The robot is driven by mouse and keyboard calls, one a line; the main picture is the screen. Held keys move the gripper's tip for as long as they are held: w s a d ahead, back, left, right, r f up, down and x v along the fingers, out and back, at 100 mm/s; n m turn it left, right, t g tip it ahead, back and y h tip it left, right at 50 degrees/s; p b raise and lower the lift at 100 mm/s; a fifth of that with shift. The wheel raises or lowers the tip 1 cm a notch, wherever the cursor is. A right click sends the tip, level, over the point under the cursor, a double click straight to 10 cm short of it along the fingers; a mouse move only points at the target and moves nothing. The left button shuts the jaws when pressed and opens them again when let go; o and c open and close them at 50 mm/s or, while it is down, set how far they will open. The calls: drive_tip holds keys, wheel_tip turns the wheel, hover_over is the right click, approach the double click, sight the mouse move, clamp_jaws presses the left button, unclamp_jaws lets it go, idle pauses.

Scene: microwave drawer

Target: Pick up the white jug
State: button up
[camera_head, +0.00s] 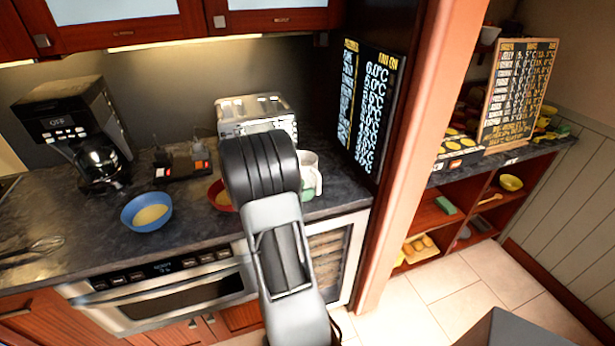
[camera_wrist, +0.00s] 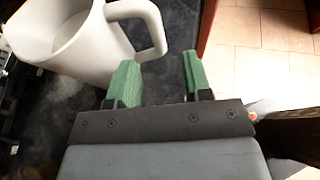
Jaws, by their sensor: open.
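The white jug (camera_wrist: 85,45) stands on the dark counter at the upper left of the wrist view, its handle (camera_wrist: 159,35) on the right. In the head view the jug (camera_head: 309,163) shows only in part, because my arm covers its left side. My gripper (camera_wrist: 159,60) is open, with two green fingers. The handle lies just ahead of the gap between the fingertips, and nothing is held. In the head view one green finger shows in front of the jug; the rest is hidden by my arm.
A toaster (camera_head: 253,108) stands behind the jug. A red bowl (camera_head: 221,196), partly hidden, and a blue bowl (camera_head: 147,212) are to the left, with a coffee maker (camera_head: 72,130) beyond. A menu board (camera_head: 370,110) and wooden post (camera_head: 410,160) bound the right side.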

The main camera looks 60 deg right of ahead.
sight(319, 193)
drive_tip(key=shift+p+x, duration=0.8)
drive_tip(key=shift+x, duration=2.6)
drive_tip(key=shift+a, duration=0.1)
drive_tip(key=shift+c, duration=0.3)
clamp_jaws()
